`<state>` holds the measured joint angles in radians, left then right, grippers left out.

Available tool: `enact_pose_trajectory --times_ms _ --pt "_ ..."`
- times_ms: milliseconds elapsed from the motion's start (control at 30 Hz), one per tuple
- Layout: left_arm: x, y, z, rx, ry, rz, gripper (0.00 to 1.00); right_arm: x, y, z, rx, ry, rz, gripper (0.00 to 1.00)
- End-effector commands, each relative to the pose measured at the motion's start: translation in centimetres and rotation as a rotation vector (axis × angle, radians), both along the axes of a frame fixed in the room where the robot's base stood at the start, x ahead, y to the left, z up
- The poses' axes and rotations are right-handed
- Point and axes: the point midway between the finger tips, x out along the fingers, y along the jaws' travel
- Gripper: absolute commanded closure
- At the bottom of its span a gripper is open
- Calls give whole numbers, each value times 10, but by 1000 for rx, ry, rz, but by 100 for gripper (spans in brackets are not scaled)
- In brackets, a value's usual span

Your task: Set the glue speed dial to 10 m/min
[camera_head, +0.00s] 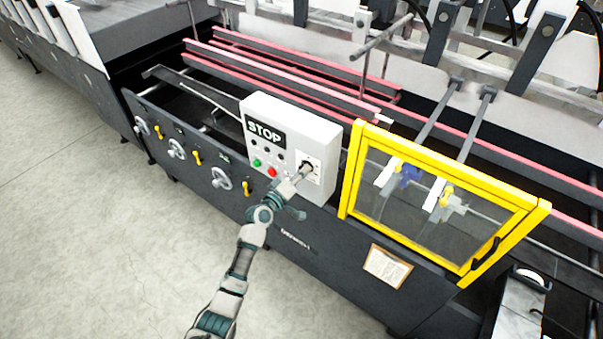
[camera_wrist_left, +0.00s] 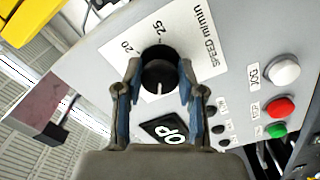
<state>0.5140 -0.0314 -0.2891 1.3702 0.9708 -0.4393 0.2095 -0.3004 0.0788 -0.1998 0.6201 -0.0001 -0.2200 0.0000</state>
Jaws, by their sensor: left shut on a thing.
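The glue speed dial (camera_wrist_left: 157,66) is a round black knob on a white plate marked "SPEED m/min" in the left wrist view. The numbers 20 and 25 show beside its upper edge; the other numbers are hidden or too small to read. A white mark on the knob points down in that picture, away from 20 and 25. My left gripper (camera_wrist_left: 159,80) is shut on the dial, one finger on each side. In the head view my left gripper (camera_head: 302,172) is at the right part of the control box (camera_head: 322,143). My right gripper is not in view.
A black STOP sign (camera_head: 265,133), a red button (camera_head: 270,172) and a green button (camera_head: 257,163) are on the box left of the dial. A yellow-framed guard (camera_head: 352,170) stands close on the right. The floor (camera_head: 90,240) in front is clear.

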Motion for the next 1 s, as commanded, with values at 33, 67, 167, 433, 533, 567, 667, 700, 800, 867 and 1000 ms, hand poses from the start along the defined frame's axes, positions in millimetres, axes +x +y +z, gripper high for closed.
enact_pose_trajectory --times_ms 33,67,167,433,533,567,667,700,800,867,1000 --pt "2 2 4 -12 -1 6 96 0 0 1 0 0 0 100" --pt "2 2 4 -17 2 6 96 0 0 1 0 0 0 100" --pt "2 2 4 -28 10 6 96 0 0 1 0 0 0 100" --pt "2 2 4 -33 14 6 96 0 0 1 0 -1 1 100" --pt "2 2 4 -33 14 6 96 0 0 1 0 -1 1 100" --pt "2 2 4 -33 14 6 96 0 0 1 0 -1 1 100" --pt "1 2 4 -32 13 6 44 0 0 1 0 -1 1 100" --pt "1 2 3 -32 15 5 36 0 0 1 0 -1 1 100" --pt "1 1 2 -31 17 4 36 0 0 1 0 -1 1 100" --pt "0 1 2 -31 17 3 36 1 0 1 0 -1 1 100" --pt "-1 1 2 -30 16 2 36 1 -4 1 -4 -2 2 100"
